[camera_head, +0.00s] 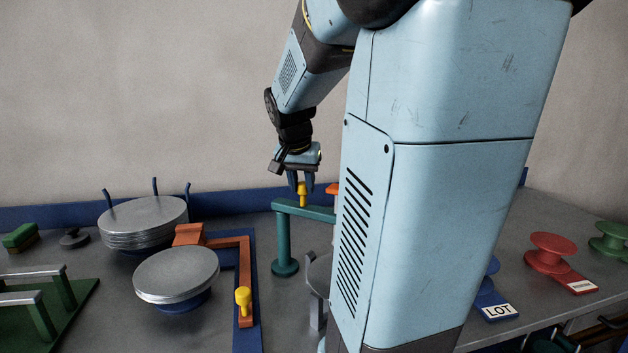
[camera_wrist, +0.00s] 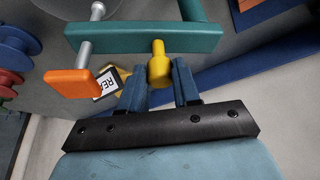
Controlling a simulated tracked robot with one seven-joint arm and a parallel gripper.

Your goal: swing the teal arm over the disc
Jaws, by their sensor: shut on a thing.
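A yellow knob (camera_head: 303,194) stands up from the bar. My gripper (camera_head: 302,184) is shut on this knob from above. In the wrist view the yellow knob (camera_wrist: 159,66) is between my two blue fingers. An orange block (camera_wrist: 72,83) is on a grey rod at the bar's side.
A second silver disc (camera_head: 176,272) stands to the left on a blue base, beside an orange-brown arm (camera_head: 245,265) with its own yellow knob. A disc stack (camera_head: 145,220) is behind it. Red (camera_head: 552,252) and green (camera_head: 612,238) spools stand at right. My column hides the middle right.

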